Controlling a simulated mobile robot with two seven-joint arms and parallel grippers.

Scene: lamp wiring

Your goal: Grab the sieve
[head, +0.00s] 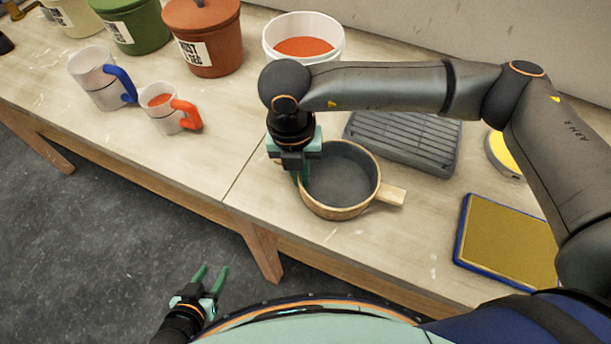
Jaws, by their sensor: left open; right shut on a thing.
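The sieve (343,182), a round wooden-rimmed pan with a grey inside and a short wooden handle pointing right, is on the table in the middle of the head view. My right gripper (303,178) reaches down to its left rim and is shut on that rim. The gripper's body hides part of the rim's upper left. I cannot tell whether the sieve touches the table. My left gripper (212,272) is open and empty, low over the floor in front of the table.
A grey ridged tray (407,140) stands just behind the sieve. A white bucket of orange powder (303,37) is behind my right wrist. Two mugs (98,80) (170,108) and lidded bins (204,35) stand left. A blue-edged yellow pad (508,243) lies right. Bare table (260,205) lies left of the sieve.

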